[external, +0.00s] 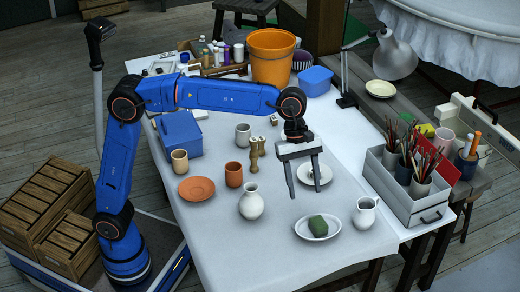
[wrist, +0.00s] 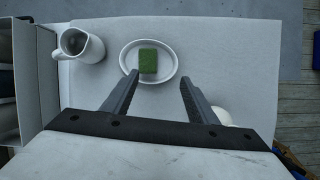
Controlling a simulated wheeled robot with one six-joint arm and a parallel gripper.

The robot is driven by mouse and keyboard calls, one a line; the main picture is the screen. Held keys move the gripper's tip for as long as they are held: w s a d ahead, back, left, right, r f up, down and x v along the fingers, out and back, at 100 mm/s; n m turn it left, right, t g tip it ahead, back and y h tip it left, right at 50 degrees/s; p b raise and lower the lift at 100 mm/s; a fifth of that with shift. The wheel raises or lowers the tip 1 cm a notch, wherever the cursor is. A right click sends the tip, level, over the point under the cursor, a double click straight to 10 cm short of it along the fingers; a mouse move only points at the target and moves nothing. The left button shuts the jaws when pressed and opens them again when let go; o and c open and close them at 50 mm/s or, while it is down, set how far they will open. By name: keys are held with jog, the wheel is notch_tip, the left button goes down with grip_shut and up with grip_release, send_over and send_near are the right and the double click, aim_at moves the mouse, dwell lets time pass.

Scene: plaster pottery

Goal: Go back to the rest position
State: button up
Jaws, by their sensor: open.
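My gripper (external: 304,178) is open and empty above the right part of the table, with its fingers pointing down. In the external view it is in front of a small white plate (external: 325,180). In the wrist view the open fingers (wrist: 155,92) reach toward a white oval dish (wrist: 169,74) holding a green sponge (wrist: 148,61). The dish (external: 302,231) and sponge (external: 318,226) lie near the table's front edge in the external view, apart from the fingers.
A white vase (external: 251,203), a terracotta cup (external: 233,174) and an orange saucer (external: 196,189) stand left of the gripper. A white pitcher (external: 365,214) stands right of the dish. A grey box (external: 425,208) with brush pots is at the right. The front cloth (external: 262,262) is bare.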

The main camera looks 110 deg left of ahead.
jog(key=s+d+m+t, duration=0.1)
jog(key=s+d+m, duration=0.3)
jog(key=s, duration=0.5)
jog(key=s+d+f+m+y, duration=0.1)
jog(key=s+d+m, duration=0.3)
jog(key=s, duration=0.5)
jog(key=s+d+m+t, duration=0.1)
jog(key=s+d+m, duration=0.1)
jog(key=s+m, duration=0.55)
jog(key=s+f+m+y, duration=0.1)
jog(key=s+f+m, duration=0.4)
jog(key=s+f, duration=0.3)
jog(key=s+f+m, duration=0.5)
jog(key=s+f, duration=0.3)
jog(key=s, duration=0.7)
jog(key=shift+s+d+f+g+y, duration=0.15)
jog(key=shift+d+f+g+y, duration=0.15)
jog(key=shift+d+y, duration=0.1)
